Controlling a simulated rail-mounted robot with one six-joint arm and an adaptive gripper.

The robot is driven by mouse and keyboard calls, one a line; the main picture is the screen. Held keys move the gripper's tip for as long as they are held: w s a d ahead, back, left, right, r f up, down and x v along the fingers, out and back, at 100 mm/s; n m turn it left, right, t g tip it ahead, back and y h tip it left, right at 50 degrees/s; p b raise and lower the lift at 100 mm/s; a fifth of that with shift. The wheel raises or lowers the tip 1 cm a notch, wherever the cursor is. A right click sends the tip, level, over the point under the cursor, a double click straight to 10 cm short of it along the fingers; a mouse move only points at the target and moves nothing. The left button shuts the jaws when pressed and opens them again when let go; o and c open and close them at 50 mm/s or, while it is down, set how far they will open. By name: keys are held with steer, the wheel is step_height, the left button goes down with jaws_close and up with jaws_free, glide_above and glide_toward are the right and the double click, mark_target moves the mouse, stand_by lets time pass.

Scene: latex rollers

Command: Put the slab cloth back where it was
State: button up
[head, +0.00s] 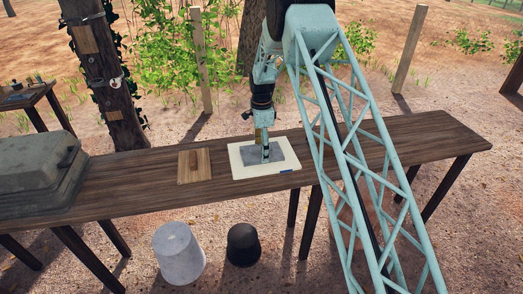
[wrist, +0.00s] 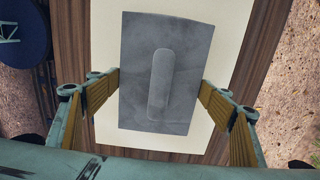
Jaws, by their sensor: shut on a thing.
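The slab cloth (wrist: 140,40) appears as a grey rectangular sheet with a rounded raised ridge along its middle. In the head view the grey cloth (head: 252,158) is over a cream slab (head: 285,168) on the long wooden table. My gripper (head: 265,156) points down at it. In the wrist view my gripper (wrist: 161,80) has its ribbed fingers at the cloth's left and right edges, shut on it. The cream slab (wrist: 215,40) shows around the cloth. I cannot tell whether the cloth touches the slab or is just above it.
A wooden board with a small handle (head: 194,167) lies left of the slab. A grey case (head: 40,185) stands at the table's left end. A pale bucket (head: 179,252) and a black one (head: 243,244) are on the ground in front. The table (head: 420,140) is clear at right.

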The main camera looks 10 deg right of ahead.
steer(key=shift+f, duration=0.1)
steer(key=o, duration=0.9)
step_height(320, 180, up, 12)
steer(key=shift+r, duration=0.15)
stand_by(0.6)
stand_by(0.7)
